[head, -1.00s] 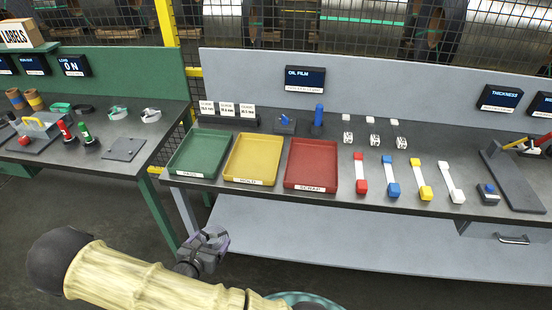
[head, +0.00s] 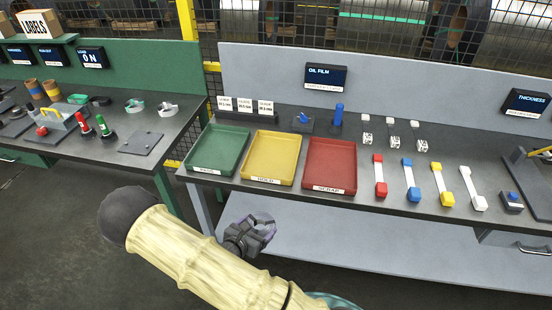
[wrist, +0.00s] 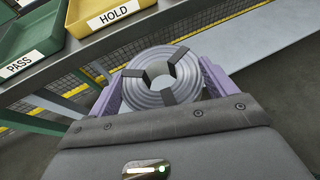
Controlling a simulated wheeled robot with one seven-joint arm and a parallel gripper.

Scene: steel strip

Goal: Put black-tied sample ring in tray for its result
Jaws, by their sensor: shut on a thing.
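My gripper (head: 262,226) is in front of the bench, lower than the trays, in the head view. In the wrist view its purple fingers (wrist: 160,87) are shut on the sample ring (wrist: 145,96), a coiled grey steel ring with black ties across it. The green PASS tray (head: 217,149), yellow HOLD tray (head: 270,158) and red SCRAP tray (head: 330,166) stand side by side on the bench, and look empty. The wrist view shows parts of the PASS tray (wrist: 32,30) and HOLD tray (wrist: 84,10) at upper left.
An OIL FILM screen (head: 333,77) hangs behind the trays; its small text is unreadable. Three white cards (head: 245,106) stand behind the trays. Coloured-ended strips (head: 409,180) lie to their right. A green-backed bench (head: 90,130) stands left, across a narrow gap. A lower shelf (head: 380,245) runs under the bench.

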